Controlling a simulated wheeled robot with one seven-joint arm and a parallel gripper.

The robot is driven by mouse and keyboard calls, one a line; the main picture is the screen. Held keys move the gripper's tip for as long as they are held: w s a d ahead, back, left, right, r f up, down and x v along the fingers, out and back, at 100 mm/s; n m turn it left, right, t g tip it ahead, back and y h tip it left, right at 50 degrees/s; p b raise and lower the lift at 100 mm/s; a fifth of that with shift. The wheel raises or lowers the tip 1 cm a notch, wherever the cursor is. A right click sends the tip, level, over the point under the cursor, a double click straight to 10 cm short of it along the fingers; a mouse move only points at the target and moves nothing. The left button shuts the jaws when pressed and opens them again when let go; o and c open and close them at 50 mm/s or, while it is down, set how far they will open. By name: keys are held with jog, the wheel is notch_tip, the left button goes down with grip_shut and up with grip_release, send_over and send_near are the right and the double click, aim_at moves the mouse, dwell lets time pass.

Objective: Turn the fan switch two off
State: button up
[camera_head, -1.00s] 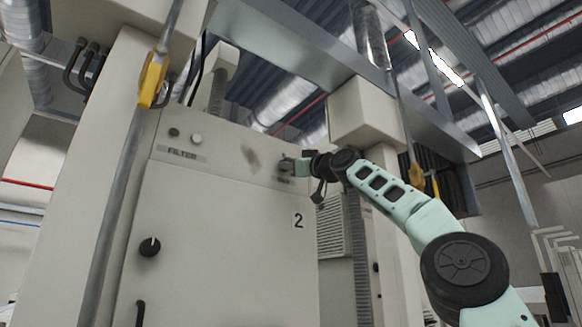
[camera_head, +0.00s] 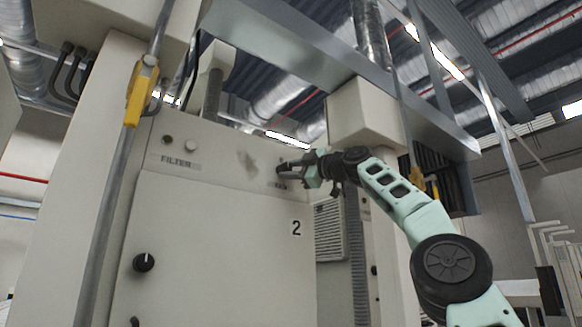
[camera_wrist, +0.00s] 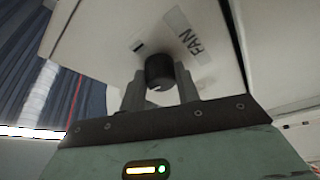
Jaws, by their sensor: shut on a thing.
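The fan switch is a black round knob (camera_wrist: 160,70) on a pale panel, beside a FAN label (camera_wrist: 195,38) in the wrist view. My gripper (camera_wrist: 160,88) has one grey finger on each side of the knob and is shut on it. A light mark shows on the knob's face. In the head view my gripper (camera_head: 288,169) is at the upper right of the cabinet front (camera_head: 200,235), above the number 2 plate (camera_head: 296,228). The knob is mostly hidden by the fingers there.
A FILTER label (camera_head: 175,161) with a dark and a white button sits at the cabinet's upper left. Another black knob (camera_head: 144,262) is lower left. A vertical pipe with a yellow handle (camera_head: 141,93) stands left of the cabinet. A beige box (camera_head: 365,115) hangs above my wrist.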

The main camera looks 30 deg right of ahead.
dwell(0.4)
jog(key=o, duration=1)
jog(key=shift+s+d+f+b, duration=0.2)
jog(key=shift+s+d+b, duration=0.05)
jog(key=shift+s+b, duration=0.2)
jog(key=shift+r+b+v, duration=0.1)
jog(key=shift+b+v, duration=1.8)
jog(key=shift+v, duration=2.2)
jog(key=shift+r+b+v, duration=0.15)
jog(key=shift+b+v, duration=1.7)
jog(key=shift+v, duration=2.25)
jog(key=shift+d, duration=0.1)
